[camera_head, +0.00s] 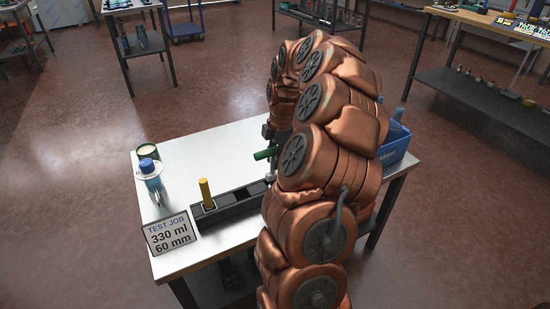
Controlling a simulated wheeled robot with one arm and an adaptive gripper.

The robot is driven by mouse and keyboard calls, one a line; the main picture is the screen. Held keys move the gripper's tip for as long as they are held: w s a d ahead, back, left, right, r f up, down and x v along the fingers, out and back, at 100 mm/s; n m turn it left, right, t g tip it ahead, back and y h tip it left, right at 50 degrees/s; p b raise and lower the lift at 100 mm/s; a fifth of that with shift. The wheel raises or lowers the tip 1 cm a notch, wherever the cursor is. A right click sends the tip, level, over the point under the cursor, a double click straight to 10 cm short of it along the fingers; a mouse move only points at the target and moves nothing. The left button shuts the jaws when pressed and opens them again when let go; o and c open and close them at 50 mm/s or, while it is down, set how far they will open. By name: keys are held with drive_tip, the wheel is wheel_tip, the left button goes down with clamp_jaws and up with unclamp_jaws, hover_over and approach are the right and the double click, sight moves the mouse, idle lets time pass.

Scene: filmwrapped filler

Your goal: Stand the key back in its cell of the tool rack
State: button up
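The tool rack (248,192) is a long dark block with cells on the metal-topped table. A yellow-handled tool (206,192) stands upright in its left end. A green handle-like piece (264,154) lies roughly level above and behind the rack, close to dark parts at the end of my arm; it may be the key, but I cannot be sure. My gripper (271,166) is mostly hidden behind my copper-coloured arm. Its fingers do not show clearly, so I cannot tell whether it holds the green piece. The right part of the rack is also hidden by my arm.
A bottle with a blue cap (150,177), a round tin (148,152) and a "TEST JOB 330 ml 60 mm" sign (170,233) stand at the table's left. A blue bin (397,149) is at the right, partly behind my arm.

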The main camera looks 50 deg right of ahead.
drive_tip(key=shift+o, duration=1.2)
drive_tip(key=r, duration=0.4)
drive_tip(key=d+r, duration=0.1)
drive_tip(key=r, duration=0.7)
drive_tip(key=shift+s+d, duration=0.3)
